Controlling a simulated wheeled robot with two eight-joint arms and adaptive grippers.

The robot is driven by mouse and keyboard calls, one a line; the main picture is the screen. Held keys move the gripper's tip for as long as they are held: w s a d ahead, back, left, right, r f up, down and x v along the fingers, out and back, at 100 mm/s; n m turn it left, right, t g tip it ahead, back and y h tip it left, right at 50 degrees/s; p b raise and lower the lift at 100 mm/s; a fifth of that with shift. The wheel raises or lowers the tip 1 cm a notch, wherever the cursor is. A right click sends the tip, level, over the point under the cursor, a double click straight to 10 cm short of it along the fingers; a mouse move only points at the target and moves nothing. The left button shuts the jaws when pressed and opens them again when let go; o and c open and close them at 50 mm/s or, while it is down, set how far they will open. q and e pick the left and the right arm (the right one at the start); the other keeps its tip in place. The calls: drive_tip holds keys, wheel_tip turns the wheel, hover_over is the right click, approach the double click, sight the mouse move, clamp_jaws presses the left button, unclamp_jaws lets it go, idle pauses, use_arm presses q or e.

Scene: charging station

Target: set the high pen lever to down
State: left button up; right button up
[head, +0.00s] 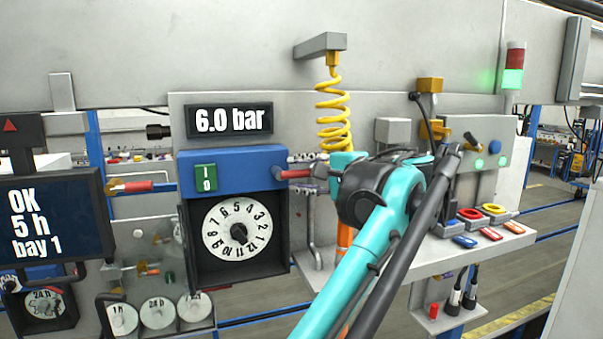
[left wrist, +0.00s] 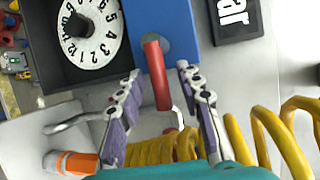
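A lever with a red handle (head: 294,174) sticks out sideways, about level, from the right side of the blue box (head: 230,171). No label shows that names it as the high pen lever. My left gripper (head: 306,173) is at this handle, partly hidden behind its own wrist. In the left wrist view the fingers (left wrist: 159,71) are open, one on each side of the red handle (left wrist: 161,82), with a gap on both sides. My right gripper is in neither view.
A yellow coiled hose (head: 333,115) hangs just behind my left gripper and also shows in the left wrist view (left wrist: 178,146). A numbered dial (head: 237,228) sits below the blue box. Other red-handled levers (head: 136,187) are at the left. A shelf (head: 440,258) lies at the right.

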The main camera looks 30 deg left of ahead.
use_arm(q)
clamp_jaws()
drive_tip(key=shift+f, duration=0.1)
drive_tip(key=shift+s+a+f+m+t+y+b, duration=0.1)
drive_tip(key=shift+f+m+y+b, duration=0.5)
drive_tip(key=shift+m, duration=0.55)
drive_tip(key=shift+s+a+f+m+t+y+b, duration=0.15)
drive_tip(key=shift+f+m+y+b, duration=0.2)
drive_tip(key=shift+m+b, duration=0.6)
drive_tip(key=shift+s+a+f+m+t+y+b, duration=0.1)
drive_tip(key=shift+f+m+y+b, duration=0.4)
drive_tip(key=shift+m, duration=0.9)
drive_tip(key=shift+r, duration=0.1)
